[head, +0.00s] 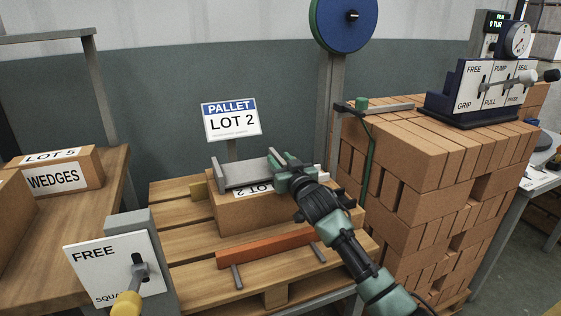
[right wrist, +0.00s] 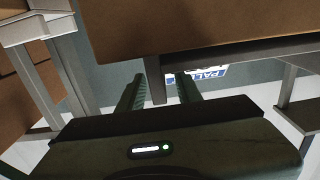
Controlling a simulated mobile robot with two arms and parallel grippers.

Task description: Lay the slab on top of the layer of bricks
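A brown block (head: 232,217) with a LOT 2 label sits on the wooden pallet (head: 180,222). A grey flat piece (head: 245,172) with raised ends lies on top of it. I cannot tell for sure which of these is the slab. My right gripper (head: 283,163) is at the right end of the grey piece. In the right wrist view its two fingers (right wrist: 160,92) are apart, with a grey upright (right wrist: 154,79) between them and gaps visible on both sides. Stacked bricks (head: 421,205) stand to the right. My left gripper is not in view.
A reddish bar (head: 265,248) lies along the pallet's front behind two grey pegs. A FREE lever panel (head: 95,254) stands front left. A lever box with a gauge (head: 490,88) tops the brick stack. A WEDGES box (head: 80,171) is on the left bench. A LOT 2 sign (head: 231,120) stands behind.

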